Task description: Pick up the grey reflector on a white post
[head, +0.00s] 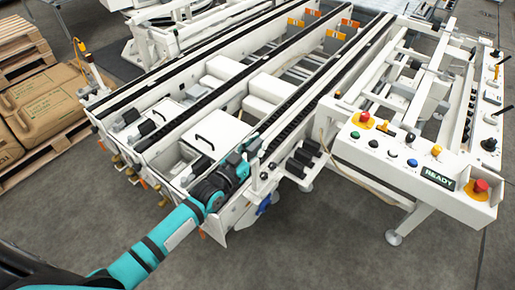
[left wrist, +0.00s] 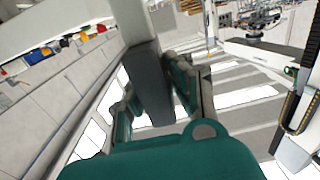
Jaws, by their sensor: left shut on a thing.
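My left arm reaches in from the lower left in the head view, and its gripper (head: 244,152) is at the near end of the white conveyor frame. In the left wrist view the gripper (left wrist: 152,98) is shut on a grey block, which I take to be the grey reflector (left wrist: 149,75). One finger is on each side of it. A pale post-like part (left wrist: 128,20) shows at the reflector's upper end; I cannot tell whether they are still joined. In the head view the gripper mostly hides the reflector. My right gripper is in neither view.
The conveyor frame (head: 165,133) has long rails and white boxes close to the arm. A control panel (head: 415,160) with coloured buttons and a lit READY sign stands to the right. Stacked sacks (head: 45,105) are on a pallet at left. Grey floor is clear in front.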

